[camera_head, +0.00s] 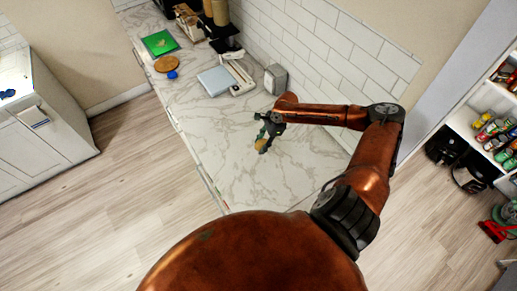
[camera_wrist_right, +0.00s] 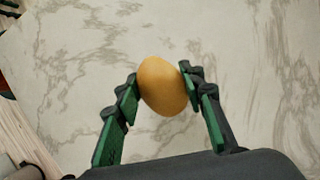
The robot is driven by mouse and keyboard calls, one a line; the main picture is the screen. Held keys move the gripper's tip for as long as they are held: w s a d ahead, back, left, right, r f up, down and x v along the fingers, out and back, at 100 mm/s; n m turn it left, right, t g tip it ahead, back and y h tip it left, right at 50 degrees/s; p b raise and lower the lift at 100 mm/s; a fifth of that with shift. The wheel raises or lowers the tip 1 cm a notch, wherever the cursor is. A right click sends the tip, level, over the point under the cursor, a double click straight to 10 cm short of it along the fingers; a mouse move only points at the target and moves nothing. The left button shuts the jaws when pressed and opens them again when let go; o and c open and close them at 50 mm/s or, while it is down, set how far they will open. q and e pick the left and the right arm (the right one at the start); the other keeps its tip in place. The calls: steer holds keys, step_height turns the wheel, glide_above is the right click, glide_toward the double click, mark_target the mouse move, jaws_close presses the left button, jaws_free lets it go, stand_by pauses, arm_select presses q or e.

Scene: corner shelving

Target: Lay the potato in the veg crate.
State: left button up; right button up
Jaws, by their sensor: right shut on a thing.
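The potato (camera_wrist_right: 161,86) is a smooth yellow-brown oval between the green-padded fingers of my right gripper (camera_wrist_right: 158,92) in the right wrist view. Both fingertips touch its sides. In the head view my right gripper (camera_head: 264,140) is over the marble counter, with the potato (camera_head: 261,145) small at its tip. I cannot tell how far the potato is above the counter. I cannot make out a veg crate in either view. My left gripper is not in view.
The marble counter (camera_head: 225,165) is clear around the right gripper. Stocked shelves (camera_head: 490,125) stand at the right.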

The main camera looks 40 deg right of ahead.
mark_target(258, 149)
steer(key=shift+w+a+f, duration=0.45)
steer(key=shift+w+f, duration=0.25)
steer(key=shift+f, duration=1.75)
steer(key=shift+s, duration=0.1)
steer(key=o, duration=1.2)
steer(key=shift+f, duration=0.1)
